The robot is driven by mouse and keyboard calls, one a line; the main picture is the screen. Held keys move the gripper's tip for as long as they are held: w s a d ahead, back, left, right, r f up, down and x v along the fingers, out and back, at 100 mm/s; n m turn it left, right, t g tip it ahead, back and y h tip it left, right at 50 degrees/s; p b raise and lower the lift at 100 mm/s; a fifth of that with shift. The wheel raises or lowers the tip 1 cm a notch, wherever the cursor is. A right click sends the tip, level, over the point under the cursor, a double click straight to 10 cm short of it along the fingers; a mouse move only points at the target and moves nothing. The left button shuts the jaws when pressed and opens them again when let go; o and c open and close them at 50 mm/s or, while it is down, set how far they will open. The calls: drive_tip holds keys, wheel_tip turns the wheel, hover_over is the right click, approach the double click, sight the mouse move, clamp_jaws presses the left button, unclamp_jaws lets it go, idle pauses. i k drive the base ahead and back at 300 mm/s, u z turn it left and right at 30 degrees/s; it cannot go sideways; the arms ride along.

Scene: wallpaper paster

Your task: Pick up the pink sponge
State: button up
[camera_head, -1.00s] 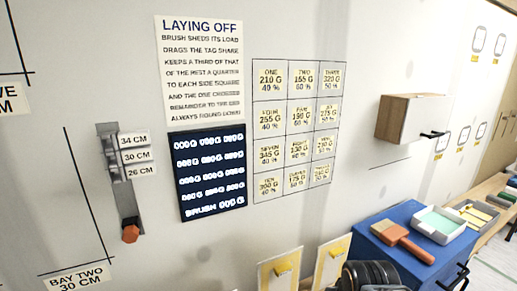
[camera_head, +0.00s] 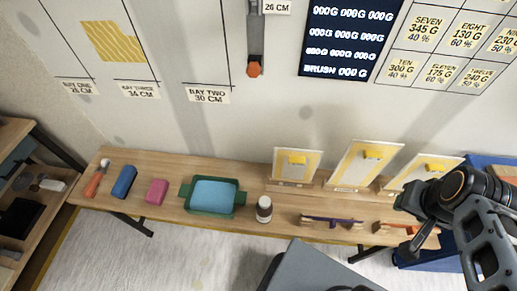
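The pink sponge (camera_head: 156,191) lies on the wooden bench (camera_head: 172,163), toward its left end. It sits between a blue block (camera_head: 124,181) on its left and a green tray (camera_head: 185,191) on its right, apart from both. My arm shows at the right edge of the view, far to the right of the sponge. Its dark end, with my gripper (camera_head: 408,222), is over the right part of the bench. The fingers are too small and dark to tell whether they are open or shut.
An orange-handled tool (camera_head: 94,182) lies at the bench's left end. Yellow-and-white boards (camera_head: 297,166) stand along the wall. A shelf unit (camera_head: 20,200) is at far left.

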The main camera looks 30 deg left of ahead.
sight(156, 195)
drive_tip(key=u, duration=2.3)
drive_tip(key=k, duration=0.55)
drive_tip(key=u, duration=0.65)
drive_tip(key=i, duration=0.35)
drive_tip(key=u, duration=0.35)
